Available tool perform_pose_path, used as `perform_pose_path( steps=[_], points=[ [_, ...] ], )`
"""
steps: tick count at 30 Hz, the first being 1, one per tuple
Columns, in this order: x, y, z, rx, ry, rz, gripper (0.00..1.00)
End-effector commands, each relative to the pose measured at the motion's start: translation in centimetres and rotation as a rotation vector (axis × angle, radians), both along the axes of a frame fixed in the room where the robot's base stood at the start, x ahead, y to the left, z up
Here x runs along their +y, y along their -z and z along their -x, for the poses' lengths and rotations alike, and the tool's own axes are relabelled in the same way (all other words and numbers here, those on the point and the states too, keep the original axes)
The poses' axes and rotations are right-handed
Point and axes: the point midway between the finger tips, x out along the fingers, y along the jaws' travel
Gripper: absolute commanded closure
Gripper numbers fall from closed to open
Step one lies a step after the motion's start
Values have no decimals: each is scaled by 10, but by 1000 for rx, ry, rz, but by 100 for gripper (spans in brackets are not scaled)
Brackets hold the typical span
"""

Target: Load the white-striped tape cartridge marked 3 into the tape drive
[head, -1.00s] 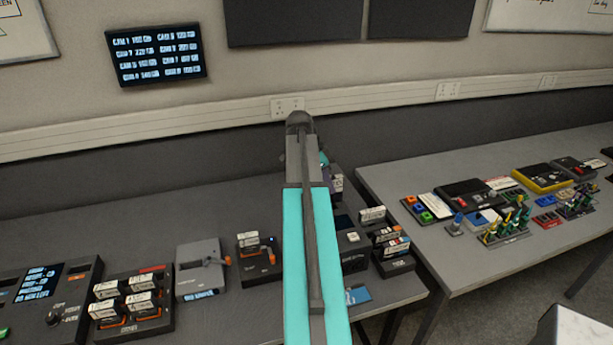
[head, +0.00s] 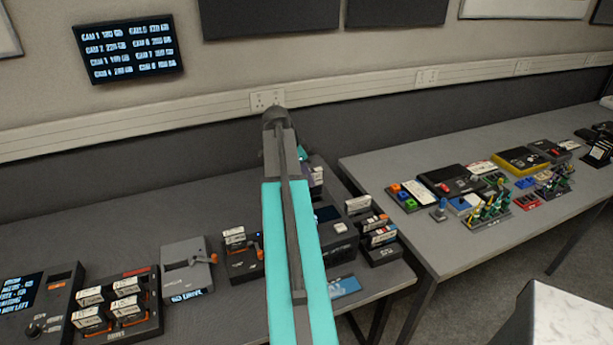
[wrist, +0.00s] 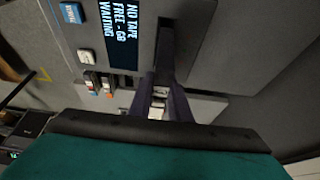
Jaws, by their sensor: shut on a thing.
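The tape drive (head: 338,240) is a dark box on the left bench, partly hidden behind my arm. In the wrist view its grey body (wrist: 215,35) fills the top, with a lit screen (wrist: 124,30) reading "NO TAPE", "FREE - GB" and "WAITING". A dark slot-like recess (wrist: 180,40) lies just beyond my fingers. My gripper (wrist: 162,92) is shut on a small cartridge (wrist: 158,103) with a pale face, close to the drive. Its number and stripe cannot be read, and I cannot tell whether it touches the drive. In the head view my arm hides much of the gripper.
A rack of cartridges (head: 384,255) stands right of the drive. Left of my arm are a single-cartridge holder (head: 243,268), a grey unit with an orange lever (head: 188,270) and a rack of several cartridges (head: 150,325). A second bench (head: 430,240) holds other gear. A wall screen (head: 128,48) lists cameras.

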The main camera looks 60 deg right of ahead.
Motion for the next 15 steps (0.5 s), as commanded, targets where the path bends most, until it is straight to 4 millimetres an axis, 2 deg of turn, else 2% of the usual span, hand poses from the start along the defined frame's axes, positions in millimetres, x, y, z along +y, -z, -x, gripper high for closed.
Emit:
perform_pose_path(
  steps=[6, 15],
  points=[
    [0, 14, 0, 1, 0, -1, 100],
    [0, 17, -1, 0, -1, 0, 100]
  ],
)
